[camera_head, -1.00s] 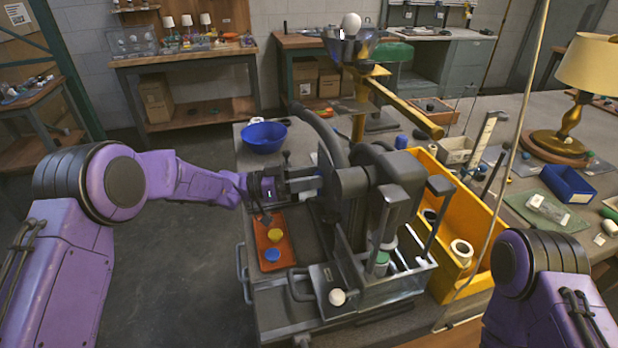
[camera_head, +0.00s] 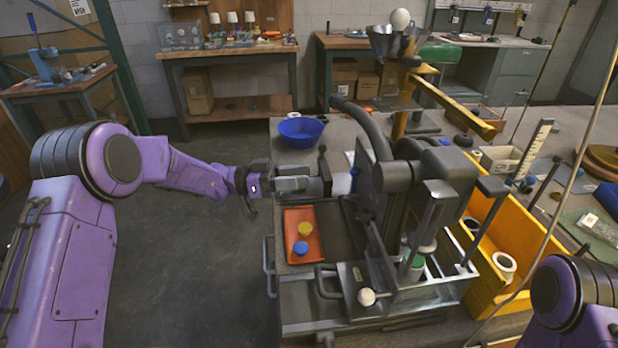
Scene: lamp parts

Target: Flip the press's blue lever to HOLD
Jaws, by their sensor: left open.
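The large grey press (camera_head: 408,172) stands on the bench in the centre, with a curved dark arm and a silver column. A small blue part (camera_head: 354,178) shows on its left side, partly hidden; I cannot tell whether it is a lever. A dark upright handle (camera_head: 323,165) stands just left of it. A smaller blue press-like tool (camera_head: 44,62) with a raised blue handle (camera_head: 33,22) stands on the far left bench. My left gripper (camera_head: 292,184) is open and points right at the central press's left side; contact cannot be told. My right gripper is out of view.
An orange tray (camera_head: 291,222) with a yellow and a blue knob lies below my left gripper. A blue bowl (camera_head: 298,133) sits behind it. A yellow bin (camera_head: 519,232) stands right of the press. Open floor (camera_head: 200,270) lies left of the bench.

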